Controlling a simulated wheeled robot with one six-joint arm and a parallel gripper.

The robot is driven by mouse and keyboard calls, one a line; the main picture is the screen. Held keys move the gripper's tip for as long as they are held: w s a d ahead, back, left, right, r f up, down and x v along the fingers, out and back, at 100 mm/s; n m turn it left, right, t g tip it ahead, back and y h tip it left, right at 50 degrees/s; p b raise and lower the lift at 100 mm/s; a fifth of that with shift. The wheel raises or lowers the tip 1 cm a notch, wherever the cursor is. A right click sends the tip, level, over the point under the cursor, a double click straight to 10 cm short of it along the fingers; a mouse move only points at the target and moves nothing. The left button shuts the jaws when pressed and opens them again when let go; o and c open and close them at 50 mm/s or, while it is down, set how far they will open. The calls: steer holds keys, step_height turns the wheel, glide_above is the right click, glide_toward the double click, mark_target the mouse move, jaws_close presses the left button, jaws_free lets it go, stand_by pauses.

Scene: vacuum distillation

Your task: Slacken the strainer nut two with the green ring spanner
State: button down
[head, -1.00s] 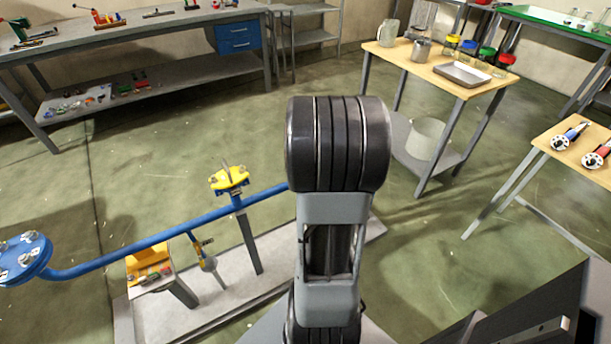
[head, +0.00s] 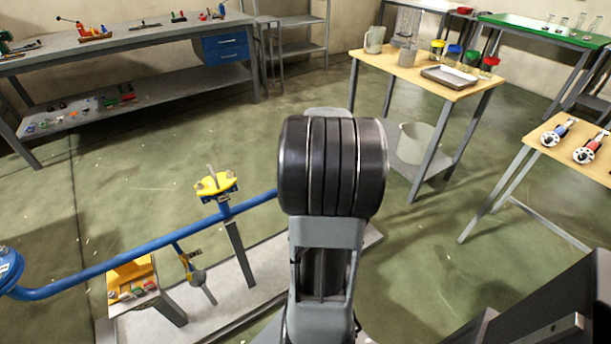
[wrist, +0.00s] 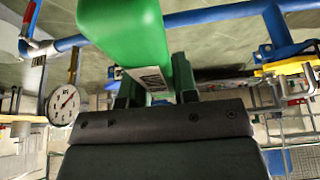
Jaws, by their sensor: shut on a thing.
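In the wrist view a large green object, which looks like the green ring spanner (wrist: 125,28), is held between the fingers of my gripper (wrist: 158,92). Its ring end cannot be made out. In the head view my own arm hides the gripper and the spanner. A yellow strainer cover (head: 216,186) with nuts on it sits on the blue pipe (head: 120,256), left of my arm. The yellow cover also shows at the right of the wrist view (wrist: 285,68), apart from the green object. I cannot tell which nut is number two.
A dial gauge (wrist: 63,104) shows at the left of the wrist view. A small stand with a yellow block (head: 130,272) is below the pipe. A wooden table (head: 385,57) with jars is behind, and another wooden table (head: 540,137) is at right. The floor between is clear.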

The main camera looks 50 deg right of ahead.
steer(key=shift+d, duration=0.1)
steer(key=shift+s+d+n+y+b, duration=0.15)
steer(key=shift+d+n+y+b, duration=0.1)
steer(key=shift+d+n+b, duration=0.4)
steer(key=shift+s+d+n+y+b, duration=0.15)
steer(key=shift+d+n+y+b, duration=0.1)
steer(key=shift+d+n+b, duration=0.35)
steer(key=shift+d, duration=0.15)
steer(key=d+n, duration=0.2)
steer(key=d, duration=0.1)
steer(key=shift+y+b, duration=0.35)
steer(key=shift+y, duration=0.05)
